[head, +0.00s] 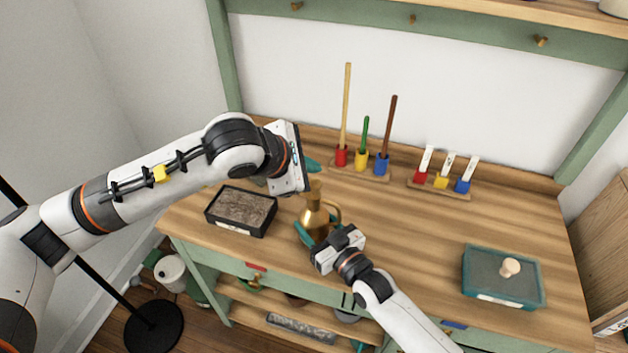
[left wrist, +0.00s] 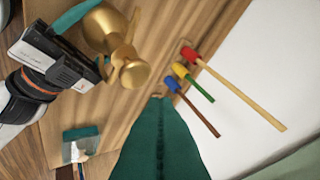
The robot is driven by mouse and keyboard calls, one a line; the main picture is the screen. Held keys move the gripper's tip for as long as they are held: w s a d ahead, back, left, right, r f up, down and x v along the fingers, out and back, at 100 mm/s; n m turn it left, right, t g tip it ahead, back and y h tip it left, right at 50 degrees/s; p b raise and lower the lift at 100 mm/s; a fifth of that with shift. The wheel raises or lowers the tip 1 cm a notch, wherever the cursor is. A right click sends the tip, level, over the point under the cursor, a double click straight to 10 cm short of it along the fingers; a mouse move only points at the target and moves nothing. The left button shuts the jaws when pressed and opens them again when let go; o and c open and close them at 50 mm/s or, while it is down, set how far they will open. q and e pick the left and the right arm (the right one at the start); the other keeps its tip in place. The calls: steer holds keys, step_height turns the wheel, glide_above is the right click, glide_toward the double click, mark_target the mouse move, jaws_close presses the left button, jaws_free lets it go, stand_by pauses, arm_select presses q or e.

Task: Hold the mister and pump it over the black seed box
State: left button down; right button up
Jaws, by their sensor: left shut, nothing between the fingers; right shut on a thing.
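The brass mister (head: 318,222) stands near the middle of the bench in the head view, just right of the black seed box (head: 240,209), which is filled with grey-brown soil. My right gripper (head: 305,234) has its teal fingers shut on the mister's body. Whether its base touches the bench I cannot tell. The mister also shows in the left wrist view (left wrist: 118,50), its round top towards the camera. My left gripper (head: 313,165) is shut and empty by the mister's top, mostly hidden behind its own wrist. Its teal fingers (left wrist: 158,100) meet in the left wrist view.
A rack holds tools with red, yellow and blue ends (head: 361,162) at the back. Labelled markers stand in another rack (head: 440,182) to its right. A teal-rimmed box with a knob (head: 502,276) sits front right. The bench between is clear.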

mark_target(315, 182)
arm_select(q)
steer(key=shift+f, duration=0.65)
stand_by(1.6)
steer(key=shift+f, duration=0.4)
steer(key=shift+f, duration=0.9)
stand_by(0.8)
stand_by(0.3)
steer(key=shift+r, duration=1.35)
steer(key=shift+r, duration=2.5)
